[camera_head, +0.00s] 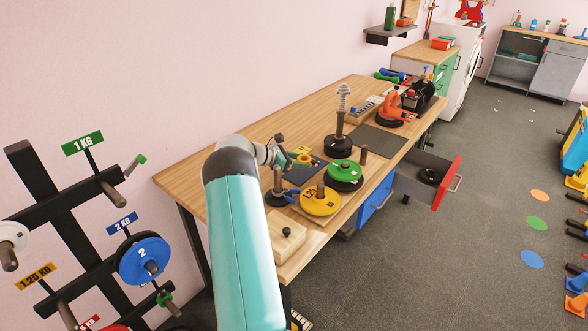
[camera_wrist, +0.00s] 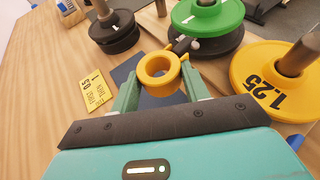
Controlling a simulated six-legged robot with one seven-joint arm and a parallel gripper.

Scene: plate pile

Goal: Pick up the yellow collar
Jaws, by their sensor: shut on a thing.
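The yellow collar (camera_wrist: 159,72) is a small thick ring. In the wrist view it sits between the two green fingers of my gripper (camera_wrist: 160,90), which are shut on its sides. The collar is over a dark blue mat on the wooden bench; I cannot tell whether it is lifted clear of it. In the head view my gripper (camera_head: 285,156) is over the bench, left of the plate pegs, and the collar is small there.
A yellow 1.25 plate (camera_wrist: 270,80) on a peg is close on the right. A green plate (camera_wrist: 207,15) over a black one and black plates (camera_wrist: 115,35) stand beyond. A yellow card (camera_wrist: 95,90) lies at left. In the head view, a red-fronted drawer (camera_head: 447,183) is open.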

